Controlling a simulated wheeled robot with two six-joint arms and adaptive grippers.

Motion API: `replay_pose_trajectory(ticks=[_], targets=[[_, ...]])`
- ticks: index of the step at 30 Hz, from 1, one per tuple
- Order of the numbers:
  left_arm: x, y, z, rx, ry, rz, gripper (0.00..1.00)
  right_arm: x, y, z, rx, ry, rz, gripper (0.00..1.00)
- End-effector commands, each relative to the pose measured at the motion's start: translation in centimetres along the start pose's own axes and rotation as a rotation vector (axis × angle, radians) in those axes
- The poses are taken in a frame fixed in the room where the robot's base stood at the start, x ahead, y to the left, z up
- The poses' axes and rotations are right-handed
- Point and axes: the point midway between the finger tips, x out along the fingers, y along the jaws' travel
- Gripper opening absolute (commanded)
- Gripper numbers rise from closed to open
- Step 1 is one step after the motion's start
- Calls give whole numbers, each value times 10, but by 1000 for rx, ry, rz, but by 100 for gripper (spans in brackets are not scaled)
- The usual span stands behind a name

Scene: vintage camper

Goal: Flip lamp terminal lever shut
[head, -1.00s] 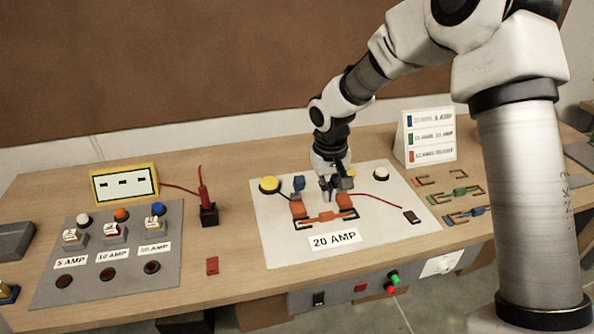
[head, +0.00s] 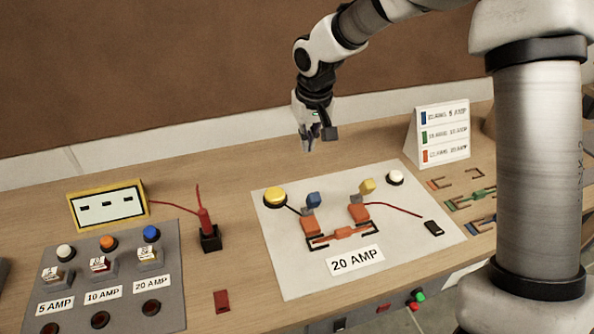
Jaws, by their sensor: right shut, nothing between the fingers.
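The white board labelled 20 AMP (head: 290,274) carries two orange terminal blocks. The left block (head: 309,225) has a blue-tipped lever (head: 313,199) standing up; a black wire runs from it toward a yellow dome (head: 275,197). The right block (head: 358,212) has a yellow-tipped lever (head: 366,187) standing up and a red wire leading right. An orange fuse link (head: 345,232) lies between dark brackets in front. My right gripper (head: 308,147) is shut and empty, above and behind the board, apart from both levers. My left gripper is out of view.
A white button (head: 395,177) and a black switch (head: 433,228) are on the board's right.

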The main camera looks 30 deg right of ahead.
Motion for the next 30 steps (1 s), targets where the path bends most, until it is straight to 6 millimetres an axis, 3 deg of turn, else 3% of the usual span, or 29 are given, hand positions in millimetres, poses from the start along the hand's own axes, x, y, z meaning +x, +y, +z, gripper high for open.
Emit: replay_pose_trajectory(ticks=[9,14,27,30], targets=[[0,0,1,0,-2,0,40,1,0,0,0,-1,0,0],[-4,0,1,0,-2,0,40,12,0,0,0,-4,1,0],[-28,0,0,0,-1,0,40,102,0,1,-1,-6,1,0],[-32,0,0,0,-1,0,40,104,0,21,-2,-4,-1,0]])
